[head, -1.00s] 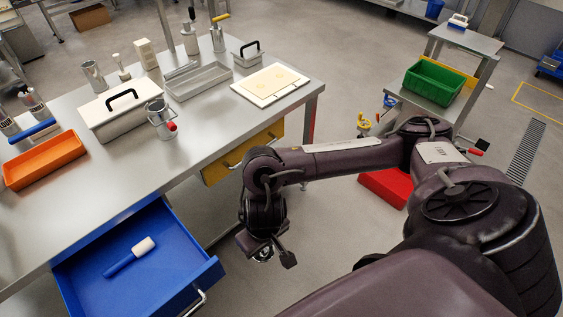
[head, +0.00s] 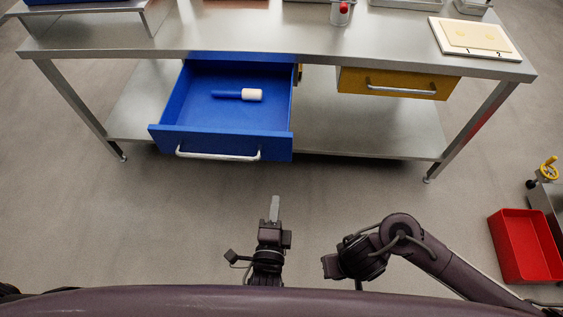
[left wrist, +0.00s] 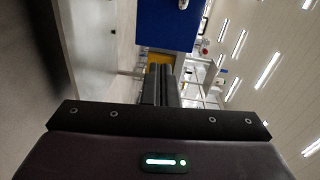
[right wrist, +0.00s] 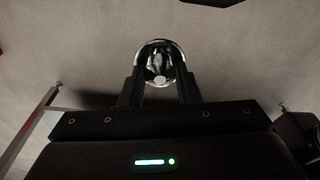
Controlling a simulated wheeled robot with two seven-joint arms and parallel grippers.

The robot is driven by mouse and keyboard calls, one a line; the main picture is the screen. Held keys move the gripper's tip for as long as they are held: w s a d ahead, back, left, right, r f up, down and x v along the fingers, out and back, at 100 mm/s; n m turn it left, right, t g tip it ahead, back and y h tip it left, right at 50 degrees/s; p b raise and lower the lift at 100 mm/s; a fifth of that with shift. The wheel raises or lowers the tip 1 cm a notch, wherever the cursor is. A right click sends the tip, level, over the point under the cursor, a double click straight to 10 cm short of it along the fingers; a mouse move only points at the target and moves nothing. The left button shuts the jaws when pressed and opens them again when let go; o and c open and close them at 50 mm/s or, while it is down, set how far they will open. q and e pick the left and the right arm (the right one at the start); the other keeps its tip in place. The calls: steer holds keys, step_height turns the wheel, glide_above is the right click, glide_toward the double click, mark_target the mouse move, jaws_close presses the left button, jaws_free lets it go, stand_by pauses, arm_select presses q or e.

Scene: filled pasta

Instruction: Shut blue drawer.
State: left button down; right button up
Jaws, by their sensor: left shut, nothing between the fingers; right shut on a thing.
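The blue drawer (head: 220,141) hangs open under the steel table, with its front panel and silver handle (head: 218,155) towards me. A tool with a blue handle and a pale head (head: 250,95) lies inside it. My left gripper (head: 274,205) is shut and empty, pointing at the drawer, apart from its front. In the left wrist view the blue drawer (left wrist: 170,22) shows beyond the shut fingers (left wrist: 159,85). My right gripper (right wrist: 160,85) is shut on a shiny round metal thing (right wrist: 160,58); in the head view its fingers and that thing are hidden.
A yellow drawer (head: 395,84) is closed, right of the blue one. The table (head: 200,40) has a lower shelf (head: 365,135) and legs at both sides. A red bin (head: 522,247) stands on the floor at right. The floor between me and the drawer is clear.

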arm_select(q)
steer(key=r, duration=0.2)
arm_select(e)
steer(key=shift+s+f, duration=0.35)
steer(key=shift+f, duration=0.15)
arm_select(q)
glide_toward(282, 145)
steer(key=shift+t, duration=0.4)
steer(key=w, duration=0.7)
steer(key=shift+d+f+b, duration=0.3)
steer(key=shift+f+b, duration=0.05)
steer(key=shift+f, duration=0.05)
arm_select(e)
steer(key=shift+f, duration=0.3)
arm_select(q)
steer(key=shift+s, duration=0.1)
